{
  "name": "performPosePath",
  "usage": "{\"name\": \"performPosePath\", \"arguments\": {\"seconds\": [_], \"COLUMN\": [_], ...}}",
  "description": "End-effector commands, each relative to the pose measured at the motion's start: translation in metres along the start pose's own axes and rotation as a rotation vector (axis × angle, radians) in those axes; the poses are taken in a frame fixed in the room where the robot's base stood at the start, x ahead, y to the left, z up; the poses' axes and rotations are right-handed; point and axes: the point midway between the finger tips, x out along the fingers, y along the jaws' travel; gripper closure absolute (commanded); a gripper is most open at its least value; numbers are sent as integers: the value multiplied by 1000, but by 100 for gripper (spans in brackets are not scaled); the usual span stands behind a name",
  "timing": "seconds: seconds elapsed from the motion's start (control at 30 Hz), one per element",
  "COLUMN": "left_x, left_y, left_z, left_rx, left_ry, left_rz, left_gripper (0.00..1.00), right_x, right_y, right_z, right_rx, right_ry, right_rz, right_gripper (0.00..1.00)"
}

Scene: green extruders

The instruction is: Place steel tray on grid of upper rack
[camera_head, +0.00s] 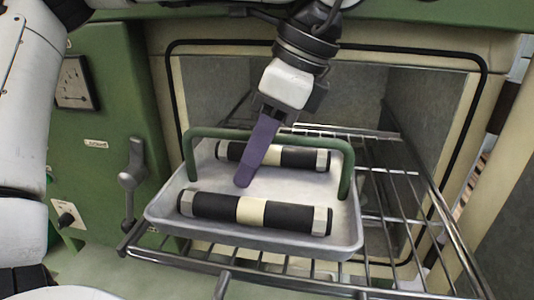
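The steel tray (165,212) is a shallow metal pan with a green bar handle (215,132) arching over it. Two black cylinders with cream bands and metal ends lie in it, a rear one (305,158) and a front one (215,207). The tray is over the left part of a wire grid rack (400,215); I cannot tell whether it touches the wires. My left gripper (246,180) comes down from above, its purple finger crossing in front of the handle. The other finger is hidden, so its grip on the handle is unclear. My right gripper is out of view.
The rack sticks out of an open oven chamber (420,110) with a black seal around its opening. Bare wires show right of the tray. A green panel (110,120) with a lever handle (132,178) stands close on the left.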

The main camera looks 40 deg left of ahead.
Motion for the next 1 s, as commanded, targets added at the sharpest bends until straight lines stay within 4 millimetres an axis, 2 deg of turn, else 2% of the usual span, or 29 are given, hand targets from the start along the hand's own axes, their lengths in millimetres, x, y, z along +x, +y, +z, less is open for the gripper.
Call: {"name": "performPosePath", "arguments": {"seconds": [0.17,0.27,0.37,0.5,0.7,0.8,1.0], "left_x": [-4,-15,-34,-44,-62,-68,-76], "left_y": [0,0,0,0,1,1,1], "left_z": [0,0,-1,-36,-78,-93,-109], "left_rx": [0,0,1,4,3,4,2], "left_ry": [0,1,1,-5,-3,-2,-1], "left_rz": [-1,-1,-2,0,0,1,1], "left_gripper": [72,72,72,72,72,72,72], "right_x": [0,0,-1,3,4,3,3], "right_y": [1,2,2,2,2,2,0], "right_z": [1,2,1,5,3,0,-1], "right_rx": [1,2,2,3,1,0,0], "right_ry": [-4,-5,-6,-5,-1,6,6], "right_rz": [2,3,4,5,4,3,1], "right_gripper": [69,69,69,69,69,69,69]}}
